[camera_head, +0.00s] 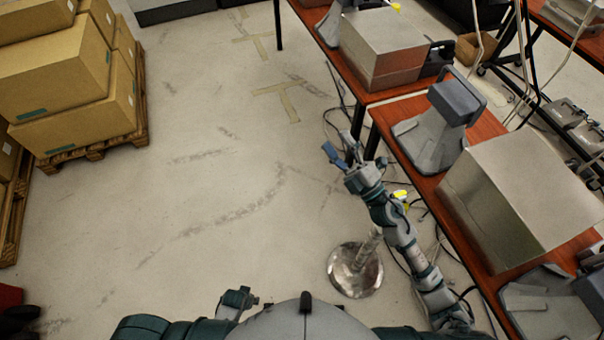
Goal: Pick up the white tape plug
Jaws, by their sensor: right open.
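I cannot make out a white tape plug for certain in the head view. My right gripper (340,150) is open and its fingers look empty. It is over the floor, just left of the long red-brown table (424,190). My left gripper (240,298) is low at the bottom of the view, near my body, and its fingers are too small to read. A small yellow item (400,195) shows beside my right forearm, partly hidden.
Silver boxes (510,195) and a grey stand with a dark top (430,140) sit on the tables. A round metal base (355,272) and loose cables are on the floor near my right arm. Boxes on pallets (70,75) stand at left. The middle floor is clear.

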